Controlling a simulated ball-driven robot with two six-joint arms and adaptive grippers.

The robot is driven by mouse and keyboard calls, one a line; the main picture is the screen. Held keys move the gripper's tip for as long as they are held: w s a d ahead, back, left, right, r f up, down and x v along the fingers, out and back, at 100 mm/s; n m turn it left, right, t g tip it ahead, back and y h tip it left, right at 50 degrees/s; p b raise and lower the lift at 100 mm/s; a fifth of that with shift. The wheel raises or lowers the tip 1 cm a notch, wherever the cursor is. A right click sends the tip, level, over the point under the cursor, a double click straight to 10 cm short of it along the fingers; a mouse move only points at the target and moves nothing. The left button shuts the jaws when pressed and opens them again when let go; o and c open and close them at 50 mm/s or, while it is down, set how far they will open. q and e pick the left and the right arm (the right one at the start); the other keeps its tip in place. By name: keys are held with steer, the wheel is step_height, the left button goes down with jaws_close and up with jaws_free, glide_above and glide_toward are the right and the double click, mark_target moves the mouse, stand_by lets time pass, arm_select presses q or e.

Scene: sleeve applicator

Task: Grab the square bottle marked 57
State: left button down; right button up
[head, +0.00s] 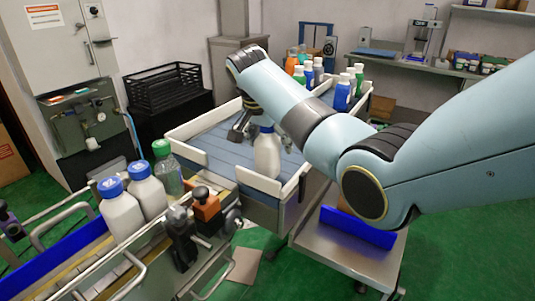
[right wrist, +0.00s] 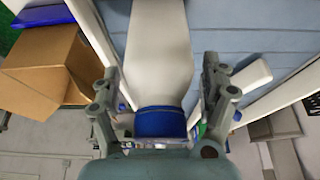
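A white bottle (head: 267,158) with angled shoulders stands near the front end of the blue-grey conveyor tray (head: 212,147). The right wrist view shows its white body (right wrist: 158,45) and blue cap (right wrist: 160,121). My right gripper (head: 262,132) is at the bottle's top. Its two fingers are open, one on each side of the bottle, with gaps visible on both sides in the right wrist view. I cannot read the number 57 on any bottle. My left gripper is out of view.
Several coloured bottles (head: 342,96) stand at the tray's far end, partly behind my right arm. White guide rails (head: 259,184) edge the tray close to the bottle. A black crate (head: 168,88) stands behind. A cardboard box (right wrist: 45,68) shows at left in the right wrist view.

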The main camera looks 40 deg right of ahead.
steer(key=c, duration=1.4)
steer(key=shift+c, duration=0.2)
steer(key=shift+r, duration=0.15)
